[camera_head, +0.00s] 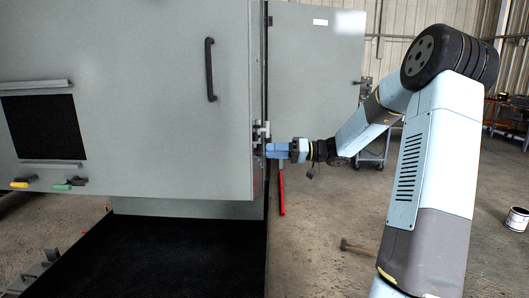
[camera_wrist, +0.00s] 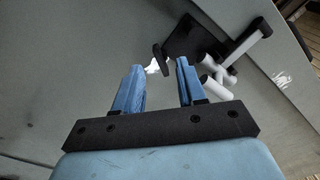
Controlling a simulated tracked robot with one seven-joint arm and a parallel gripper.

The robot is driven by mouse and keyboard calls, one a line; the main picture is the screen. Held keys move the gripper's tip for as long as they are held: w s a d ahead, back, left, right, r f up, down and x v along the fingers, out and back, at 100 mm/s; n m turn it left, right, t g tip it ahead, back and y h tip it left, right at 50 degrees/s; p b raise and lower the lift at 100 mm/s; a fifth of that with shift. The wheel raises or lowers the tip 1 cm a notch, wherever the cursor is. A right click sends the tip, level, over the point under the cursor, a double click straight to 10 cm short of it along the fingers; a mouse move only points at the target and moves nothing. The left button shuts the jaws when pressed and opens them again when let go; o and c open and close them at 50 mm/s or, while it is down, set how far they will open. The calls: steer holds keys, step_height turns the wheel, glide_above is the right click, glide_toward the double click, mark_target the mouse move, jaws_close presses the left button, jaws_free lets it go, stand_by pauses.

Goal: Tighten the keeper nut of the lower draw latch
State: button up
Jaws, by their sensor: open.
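The lower draw latch (camera_head: 261,134) sits at the right edge of the grey cabinet door. In the wrist view the latch (camera_wrist: 228,62) shows as pale bars and round posts with a dark plate behind, just past my fingertips and to the right. My gripper (camera_wrist: 158,75) is open, with its two blue fingers apart and nothing held between them. A small dark knob with a bright white patch beside it shows beyond the gap; I cannot tell whether it is the keeper nut. In the head view my gripper (camera_head: 274,150) is at the door edge, close to the latch.
The grey cabinet door (camera_head: 150,100) has a black handle (camera_head: 210,70). A second grey panel (camera_head: 315,70) stands behind my arm. A red bar (camera_head: 281,193) hangs below my gripper. A hammer (camera_head: 357,249) and a paint can (camera_head: 517,219) are on the open floor at right.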

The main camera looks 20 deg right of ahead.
steer(key=shift+x, duration=1.85)
jaws_close()
